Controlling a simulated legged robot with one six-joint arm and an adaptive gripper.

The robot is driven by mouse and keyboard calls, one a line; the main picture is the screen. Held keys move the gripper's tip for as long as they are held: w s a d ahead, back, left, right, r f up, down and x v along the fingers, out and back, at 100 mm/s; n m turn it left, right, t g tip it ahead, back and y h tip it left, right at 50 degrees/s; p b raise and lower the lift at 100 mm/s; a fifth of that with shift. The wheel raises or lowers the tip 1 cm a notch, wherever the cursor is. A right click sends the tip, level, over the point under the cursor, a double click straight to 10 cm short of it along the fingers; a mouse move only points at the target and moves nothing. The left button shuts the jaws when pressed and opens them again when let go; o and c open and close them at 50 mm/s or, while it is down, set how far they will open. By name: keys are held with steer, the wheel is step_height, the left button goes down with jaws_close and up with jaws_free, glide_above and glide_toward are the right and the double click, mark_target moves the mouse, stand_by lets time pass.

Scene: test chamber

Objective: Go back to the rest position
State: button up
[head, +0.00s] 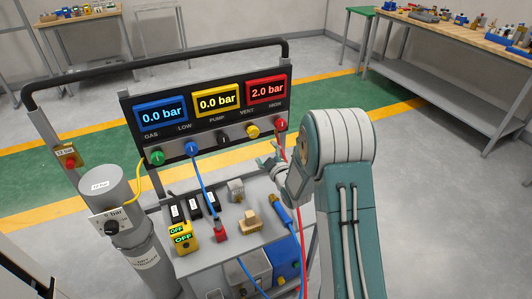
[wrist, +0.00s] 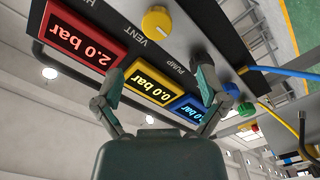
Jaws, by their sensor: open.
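My gripper (head: 273,160) is at the lower right of the gauge panel (head: 210,120), above the cart. In the wrist view my gripper (wrist: 158,84) has its two fingers spread, with nothing held between them. The panel appears upside down there. Its yellow VENT knob (wrist: 156,22) is beyond the fingertips and apart from them. The displays read 0.0 bar on blue (head: 161,115), 0.0 bar on yellow (head: 216,102) and 2.0 bar on red (head: 267,91).
A red hose (head: 297,180) hangs beside my arm. A grey cylinder (head: 143,250) stands at left. The floor (head: 440,210) at right is clear.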

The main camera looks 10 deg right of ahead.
steer(key=s+r+m+g+h, duration=0.4)
steer(key=s+r+m+g, duration=0.15)
steer(key=s+r, duration=0.7)
steer(key=s+a+r+m+g, duration=0.1)
steer(key=s+r+m+g, duration=0.1)
steer(key=s, duration=1.1)
steer(key=s+a+r+m+g, duration=0.1)
steer(key=s+m+g, duration=0.3)
steer(key=s, duration=1)
steer(key=shift+s+r+y, duration=0.15)
steer(key=shift+r+y, duration=0.15)
steer(key=shift+r, duration=0.3)
steer(key=shift+g, duration=0.25)
stand_by(2.5)
